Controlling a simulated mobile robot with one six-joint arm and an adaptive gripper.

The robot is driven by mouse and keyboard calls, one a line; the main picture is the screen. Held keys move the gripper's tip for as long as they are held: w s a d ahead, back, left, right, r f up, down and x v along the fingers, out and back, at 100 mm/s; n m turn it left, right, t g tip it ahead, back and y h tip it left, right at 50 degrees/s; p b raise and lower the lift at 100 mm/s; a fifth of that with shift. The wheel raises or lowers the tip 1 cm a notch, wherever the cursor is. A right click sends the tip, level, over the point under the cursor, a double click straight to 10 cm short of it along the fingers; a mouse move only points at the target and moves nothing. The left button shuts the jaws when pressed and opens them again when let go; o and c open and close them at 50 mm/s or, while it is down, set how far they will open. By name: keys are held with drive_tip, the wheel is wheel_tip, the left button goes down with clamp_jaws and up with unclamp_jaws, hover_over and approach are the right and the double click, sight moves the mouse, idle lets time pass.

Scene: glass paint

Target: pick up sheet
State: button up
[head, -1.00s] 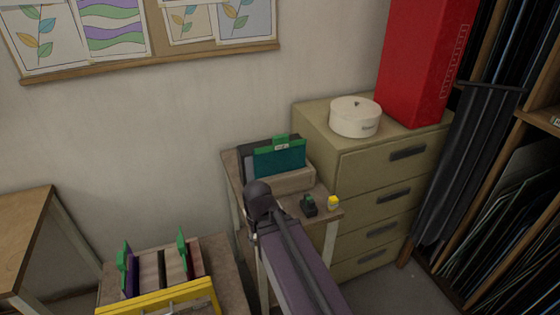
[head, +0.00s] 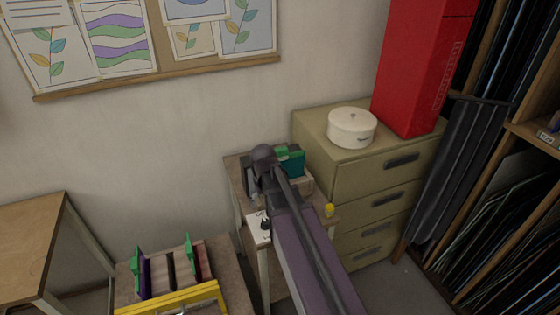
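A teal sheet with a green clip or edging (head: 291,162) stands upright in a pale block-like holder (head: 301,186) on a small table. My arm covers its left part in the head view, and only its right part shows. My arm reaches over the table, with its dark far end just left of the visible part of the sheet. My gripper's fingers cannot be made out, so whether they touch the sheet is hidden.
A small yellow item (head: 329,210) and a white card with dark marks (head: 261,227) are on the small table. A drawer cabinet (head: 350,183) with a round white box (head: 352,127) stands right. A rack with green-edged pieces (head: 172,270) is at lower left.

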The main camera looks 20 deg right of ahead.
wheel_tip(320, 180, up, 21)
drive_tip(key=p, duration=2)
hover_over(281, 149)
drive_tip(key=shift+w+a+b, duration=0.1)
drive_tip(key=shift+a+b, duration=0.05)
drive_tip(key=shift+b, duration=0.15)
drive_tip(key=shift+f, duration=0.15)
wheel_tip(281, 149, down, 8)
drive_tip(key=b, duration=0.8)
drive_tip(key=shift+f+b, duration=0.2)
drive_tip(key=shift+b, duration=0.1)
drive_tip(key=shift+f+b, duration=2.6)
drive_tip(key=c, duration=1.2)
drive_tip(key=shift+o, duration=0.2)
drive_tip(key=shift+r, duration=0.2)
